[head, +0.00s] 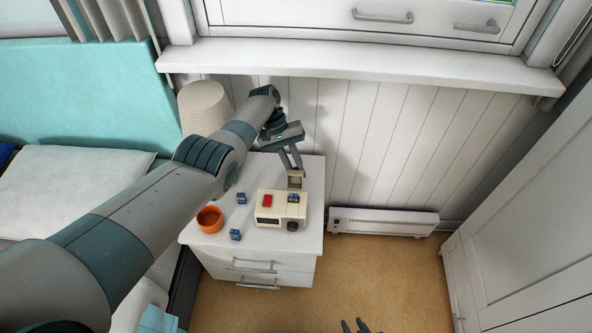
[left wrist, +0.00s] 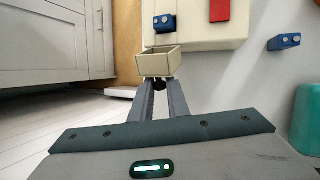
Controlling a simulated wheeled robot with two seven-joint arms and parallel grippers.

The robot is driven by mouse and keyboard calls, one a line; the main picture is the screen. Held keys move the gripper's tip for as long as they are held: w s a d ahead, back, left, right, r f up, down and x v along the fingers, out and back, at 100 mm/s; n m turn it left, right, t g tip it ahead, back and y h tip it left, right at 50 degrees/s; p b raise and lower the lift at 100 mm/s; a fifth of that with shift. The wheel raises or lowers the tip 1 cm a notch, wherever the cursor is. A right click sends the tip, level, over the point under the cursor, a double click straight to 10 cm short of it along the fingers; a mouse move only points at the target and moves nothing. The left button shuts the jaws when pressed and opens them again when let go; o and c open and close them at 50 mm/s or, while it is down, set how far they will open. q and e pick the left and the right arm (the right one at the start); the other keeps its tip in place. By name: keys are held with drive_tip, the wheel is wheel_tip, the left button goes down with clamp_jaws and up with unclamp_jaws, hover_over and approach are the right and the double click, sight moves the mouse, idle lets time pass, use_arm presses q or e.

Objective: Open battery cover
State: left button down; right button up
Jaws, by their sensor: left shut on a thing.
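A cream device (head: 268,212) with a red button (head: 267,201) and a dark knob (head: 292,227) sits on the white nightstand. My left gripper (head: 292,170) is shut on a small cream cover (head: 296,180) at the device's back edge. In the left wrist view the cover (left wrist: 160,62) looks like a shallow open box between the fingertips, close to the device (left wrist: 200,30). I cannot tell whether it still touches the device. A blue battery (head: 293,198) shows on the device near the cover. My right gripper (head: 355,326) is open and empty at the bottom edge.
Two more blue batteries (head: 241,198) (head: 235,235) and an orange cup (head: 210,219) are on the nightstand (head: 308,240), left of the device. A lamp (head: 204,108) stands behind my left arm. A low white heater (head: 382,222) is at the wall.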

use_arm(q)
drive_tip(key=shift+f, duration=0.1)
drive_tip(key=c, duration=1.7)
unclamp_jaws()
drive_tip(key=shift+c, duration=0.2)
